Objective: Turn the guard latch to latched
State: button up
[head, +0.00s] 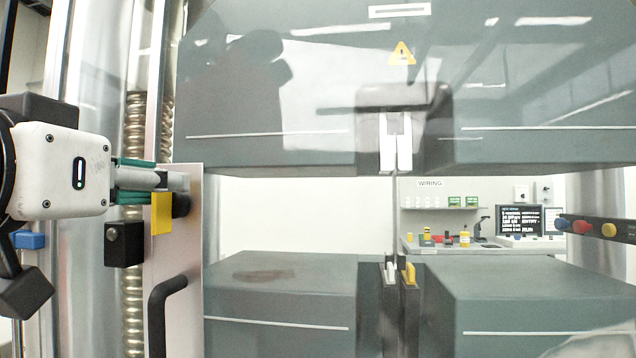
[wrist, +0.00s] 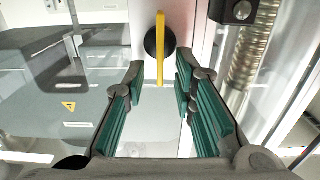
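The guard latch is a yellow bar (head: 161,213) on a round black knob (head: 181,205), mounted on a pale upright plate (head: 176,265). In the wrist view the yellow bar (wrist: 160,50) stands upright in the picture, in front of the black knob (wrist: 149,45). My gripper (head: 178,182) comes in from the left in the head view and partly covers the latch's upper part. In the wrist view my gripper (wrist: 163,76) is open, its teal-padded fingers on either side of the bar's lower end. I see gaps on both sides there; contact is not visible.
A black pull handle (head: 165,310) is below the latch. A black block (head: 124,244) sits left of the plate, beside a ballscrew (head: 134,300). A clear guard panel spans the grey machine blocks (head: 285,285). A button panel (head: 600,229) is at right.

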jog(key=shift+c, duration=0.6)
grip_shut()
jog(key=shift+w+a+f+n+b, duration=0.1)
jog(key=shift+a+f+n+b, duration=0.35)
jog(key=shift+n, duration=2.5)
jog(key=shift+s+a+f+n+b, duration=0.1)
jog(key=shift+a+f+n+b, duration=0.25)
jog(key=shift+n, duration=2.65)
jog(key=shift+w+a+f+n+b, duration=0.1)
jog(key=shift+a+f+n+b, duration=0.35)
jog(key=shift+n, duration=2.5)
jog(key=shift+d, duration=0.1)
jog(key=shift+o, duration=0.6)
grip_release()
